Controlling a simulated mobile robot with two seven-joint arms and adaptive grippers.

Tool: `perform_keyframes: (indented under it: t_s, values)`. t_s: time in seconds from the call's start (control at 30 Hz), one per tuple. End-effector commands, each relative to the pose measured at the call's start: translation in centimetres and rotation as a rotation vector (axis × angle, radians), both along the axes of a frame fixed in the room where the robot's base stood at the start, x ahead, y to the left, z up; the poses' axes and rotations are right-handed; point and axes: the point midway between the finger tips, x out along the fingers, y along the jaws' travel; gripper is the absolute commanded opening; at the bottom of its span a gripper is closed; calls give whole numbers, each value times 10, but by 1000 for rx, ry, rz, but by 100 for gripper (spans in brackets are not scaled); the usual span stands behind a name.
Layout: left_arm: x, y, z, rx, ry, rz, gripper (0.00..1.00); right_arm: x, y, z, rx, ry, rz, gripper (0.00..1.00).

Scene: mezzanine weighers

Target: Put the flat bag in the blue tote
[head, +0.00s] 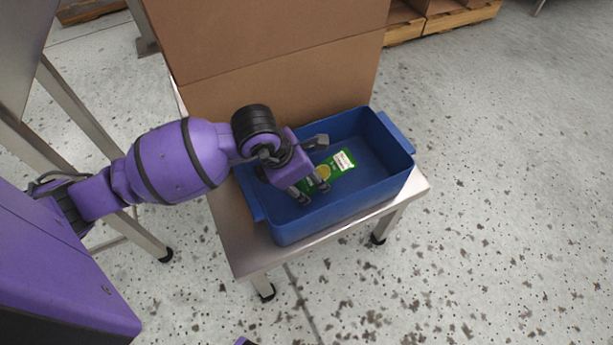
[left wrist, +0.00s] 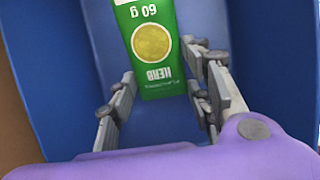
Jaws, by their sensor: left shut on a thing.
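The flat bag (head: 343,163) is green with a white label and a yellow round picture. It also shows in the left wrist view (left wrist: 152,62), between the two fingers of my left gripper (head: 313,172). This gripper reaches down inside the blue tote (head: 340,212) and is shut on the bag's near end. The bag is within the tote's walls, over its floor; I cannot tell whether it touches the floor. The gripper hides part of the bag and the tote's left inside. My right gripper is not in view.
The tote stands on a small metal table (head: 244,245). A large cardboard box (head: 275,55) stands right behind the tote. A metal frame (head: 88,125) is at the left. Wooden pallets (head: 450,22) lie at the back. The speckled floor at the right is clear.

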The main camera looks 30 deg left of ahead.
Motion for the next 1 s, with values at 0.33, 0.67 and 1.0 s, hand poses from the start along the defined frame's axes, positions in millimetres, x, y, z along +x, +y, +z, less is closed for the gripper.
perform_keyframes:
  t_s: [0.33,0.67,1.0]
  values:
    - [0,0,-5,0,0,0,59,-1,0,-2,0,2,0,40]
    - [0,0,-4,0,0,0,65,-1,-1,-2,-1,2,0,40]
    - [-10,7,42,2,-4,-3,65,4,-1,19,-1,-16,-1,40]
